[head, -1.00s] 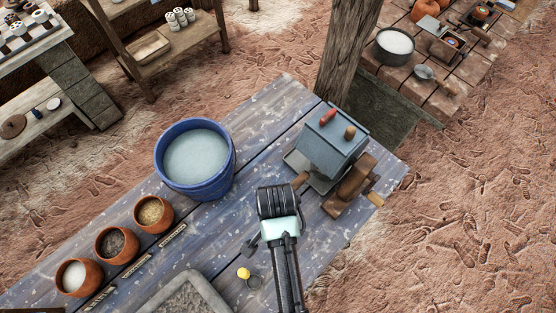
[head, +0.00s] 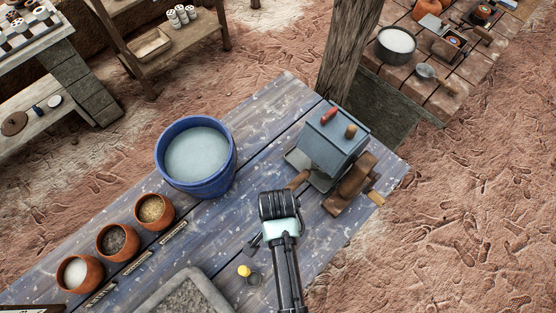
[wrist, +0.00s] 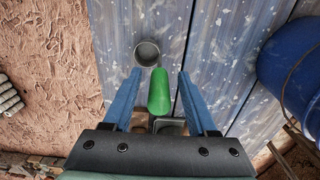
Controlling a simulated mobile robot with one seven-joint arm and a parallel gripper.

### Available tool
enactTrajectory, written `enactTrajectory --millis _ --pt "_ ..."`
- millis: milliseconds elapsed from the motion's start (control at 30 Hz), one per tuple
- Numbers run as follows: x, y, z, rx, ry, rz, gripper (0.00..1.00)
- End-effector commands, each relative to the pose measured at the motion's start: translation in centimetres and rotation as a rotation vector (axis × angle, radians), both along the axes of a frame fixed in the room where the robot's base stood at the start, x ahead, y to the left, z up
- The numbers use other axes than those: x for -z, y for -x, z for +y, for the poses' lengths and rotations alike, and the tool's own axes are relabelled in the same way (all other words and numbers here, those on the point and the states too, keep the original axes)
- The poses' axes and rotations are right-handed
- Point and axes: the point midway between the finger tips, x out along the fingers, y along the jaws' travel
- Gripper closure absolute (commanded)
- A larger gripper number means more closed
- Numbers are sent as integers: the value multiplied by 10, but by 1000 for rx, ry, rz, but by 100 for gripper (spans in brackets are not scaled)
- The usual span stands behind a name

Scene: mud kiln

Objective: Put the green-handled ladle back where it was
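The green handle of the ladle (wrist: 158,92) shows in the wrist view, between the two fingers of my open gripper (wrist: 158,97). Gaps show on both sides of the handle, so the fingers do not appear to touch it. A round grey cup (wrist: 147,53) shows just beyond the handle's end; I cannot tell for certain that it is the ladle's bowl. In the head view my arm hides the green handle and most of the gripper. The blue plank table (head: 255,160) lies below.
A grey-blue box (head: 332,145) with red and brown knobs stands right of my wrist. A blue bucket (head: 195,155) of liquid stands up and left. Several clay bowls (head: 117,241), a stone trough (head: 180,295) and a yellow-topped item (head: 244,271) are nearby. A wooden post (head: 348,50) rises behind.

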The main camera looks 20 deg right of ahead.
Motion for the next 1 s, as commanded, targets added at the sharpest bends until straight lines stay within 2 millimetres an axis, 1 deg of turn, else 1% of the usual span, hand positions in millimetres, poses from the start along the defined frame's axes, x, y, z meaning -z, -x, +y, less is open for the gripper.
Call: enactTrajectory --millis 133,267,367,700,833,1000 --pt "-2 0 0 0 0 0 42" --pt "-10 0 0 0 1 -1 42" --pt "-24 -1 0 -1 1 -3 42" --pt "-93 -1 1 0 1 -5 42" --pt "-112 -1 1 0 1 -3 42" --pt "-123 0 1 0 0 -1 42"
